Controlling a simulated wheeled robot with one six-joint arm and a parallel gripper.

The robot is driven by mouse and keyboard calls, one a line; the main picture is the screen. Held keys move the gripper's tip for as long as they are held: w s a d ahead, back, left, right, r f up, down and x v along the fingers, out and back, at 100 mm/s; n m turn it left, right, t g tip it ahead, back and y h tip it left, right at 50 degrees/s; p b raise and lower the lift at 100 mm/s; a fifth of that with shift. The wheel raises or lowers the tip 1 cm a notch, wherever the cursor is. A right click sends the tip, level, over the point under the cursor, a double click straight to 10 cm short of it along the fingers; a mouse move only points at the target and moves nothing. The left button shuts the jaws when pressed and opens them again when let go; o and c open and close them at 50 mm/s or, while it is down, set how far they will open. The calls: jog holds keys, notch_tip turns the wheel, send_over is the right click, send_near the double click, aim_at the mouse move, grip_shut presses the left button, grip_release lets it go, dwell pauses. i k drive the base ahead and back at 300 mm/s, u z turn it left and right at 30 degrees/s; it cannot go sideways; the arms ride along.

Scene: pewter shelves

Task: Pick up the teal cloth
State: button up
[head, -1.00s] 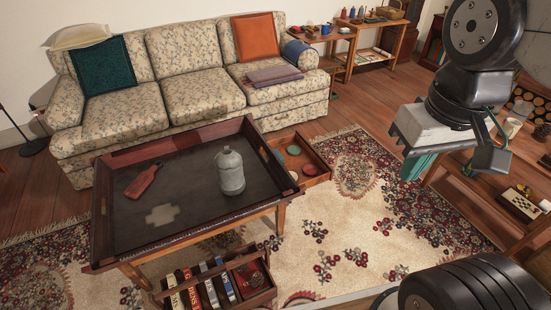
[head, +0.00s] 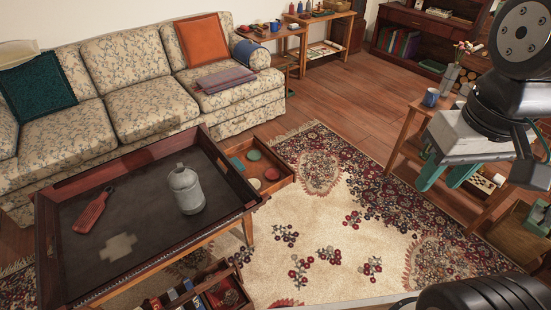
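I cannot make out a cloth that is clearly teal. A folded mauve cloth (head: 226,80) lies on the sofa's right seat, and a slate-blue cloth or roll (head: 246,52) rests on the sofa's right arm. A dark teal cushion (head: 37,86) leans at the sofa's left end. My gripper (head: 441,184) is at the right of the head view, its teal fingers pointing down and apart, with nothing seen between them. It is in front of the wooden side table and well apart from the sofa.
The sofa (head: 144,105) stands behind a dark tray-topped coffee table (head: 75,262) bearing a grey jug (head: 186,189) and a red paddle (head: 92,211). Its open drawer (head: 283,181) holds small round items. A wooden side table (head: 408,130) holds a blue mug (head: 431,97). The patterned rug (head: 325,225) has free room.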

aim_at(236, 163)
jog(key=z, duration=0.75)
jog(key=i, duration=2.8)
jog(key=u, duration=2.9)
jog(key=i, duration=0.5)
jog(key=u, duration=0.05)
